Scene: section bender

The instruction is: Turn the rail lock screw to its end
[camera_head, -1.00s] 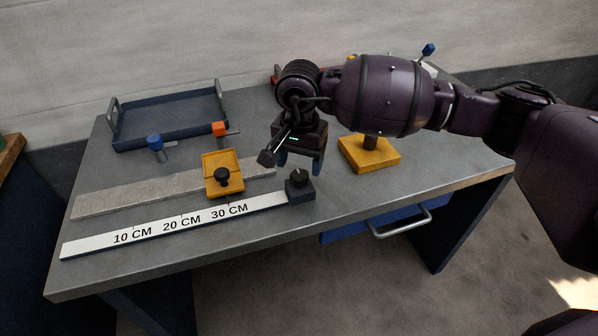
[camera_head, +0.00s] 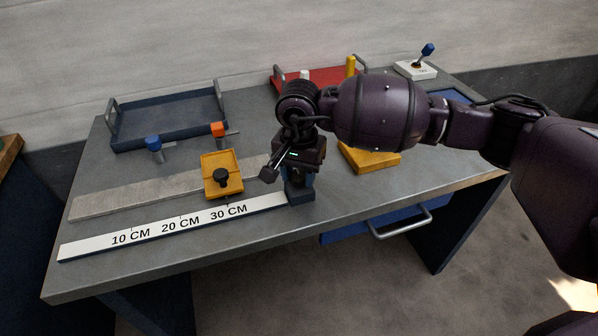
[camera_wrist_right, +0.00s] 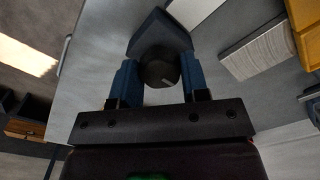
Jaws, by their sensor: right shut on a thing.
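The rail lock screw is a round black knob with a pale line on top; it shows in the right wrist view (camera_wrist_right: 160,70), between my blue fingers. It sits on a dark block (camera_head: 301,195) at the right end of the white ruler rail (camera_head: 180,225). My right gripper (camera_head: 300,178) points down over the block and is shut on the knob, which it hides in the head view. The right gripper's fingers also show in the right wrist view (camera_wrist_right: 158,82), one on each side of the knob. My left gripper is not in view.
A yellow slider (camera_head: 222,178) with a black knob sits on a grey bar (camera_head: 130,196). A yellow block (camera_head: 370,158) stands right of my gripper. A blue tray (camera_head: 170,120), a red tray (camera_head: 318,76) and a joystick box (camera_head: 416,70) are farther back. The table's front is clear.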

